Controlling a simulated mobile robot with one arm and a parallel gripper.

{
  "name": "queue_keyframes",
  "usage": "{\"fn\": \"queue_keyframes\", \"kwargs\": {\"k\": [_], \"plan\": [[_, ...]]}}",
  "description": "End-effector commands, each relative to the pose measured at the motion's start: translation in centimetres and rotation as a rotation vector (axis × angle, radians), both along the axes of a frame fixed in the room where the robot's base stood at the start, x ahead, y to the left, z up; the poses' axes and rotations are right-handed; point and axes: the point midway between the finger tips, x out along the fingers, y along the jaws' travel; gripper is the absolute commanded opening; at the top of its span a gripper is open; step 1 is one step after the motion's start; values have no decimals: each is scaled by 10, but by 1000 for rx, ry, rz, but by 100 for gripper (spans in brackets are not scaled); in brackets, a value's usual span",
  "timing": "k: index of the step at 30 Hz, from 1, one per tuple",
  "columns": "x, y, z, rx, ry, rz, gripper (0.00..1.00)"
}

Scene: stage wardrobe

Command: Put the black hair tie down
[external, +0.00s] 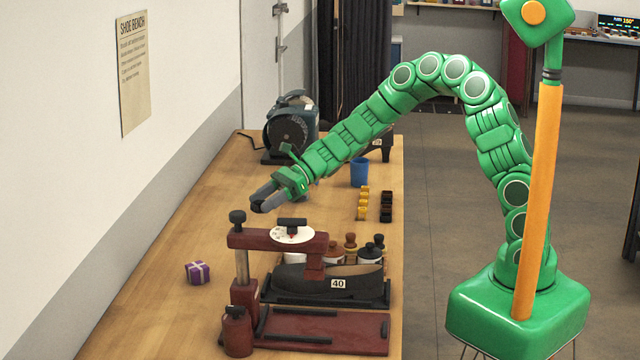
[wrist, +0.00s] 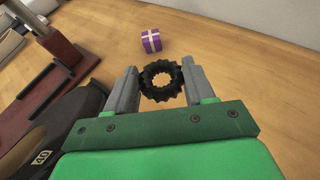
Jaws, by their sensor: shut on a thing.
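The black hair tie (wrist: 161,81) is a ribbed ring between the two grey fingers of my gripper (wrist: 160,84) in the wrist view. My gripper is shut on it, with a finger against each side. In the external view my gripper (external: 265,201) is over the wooden bench (external: 160,290), beyond the red shoe press; the hair tie is hard to make out there. The fingers appear to be above the bench top, not touching it.
A red press (external: 270,240) with a black shoe (external: 330,281) stands in front of my gripper. A purple gift box (external: 198,272) sits to the left. A blue cup (external: 359,172), small blocks and a grinder (external: 290,128) stand farther back. The bench's left side is mostly clear.

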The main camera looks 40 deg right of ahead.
Motion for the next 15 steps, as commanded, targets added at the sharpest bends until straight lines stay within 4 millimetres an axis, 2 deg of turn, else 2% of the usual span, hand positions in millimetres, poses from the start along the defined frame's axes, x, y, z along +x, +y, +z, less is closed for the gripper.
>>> {"fn": "queue_keyframes", "kwargs": {"k": [8,15], "plan": [[5,6,-2,-3,0,9,25],[26,40,-9,-6,-7,60,25]]}}
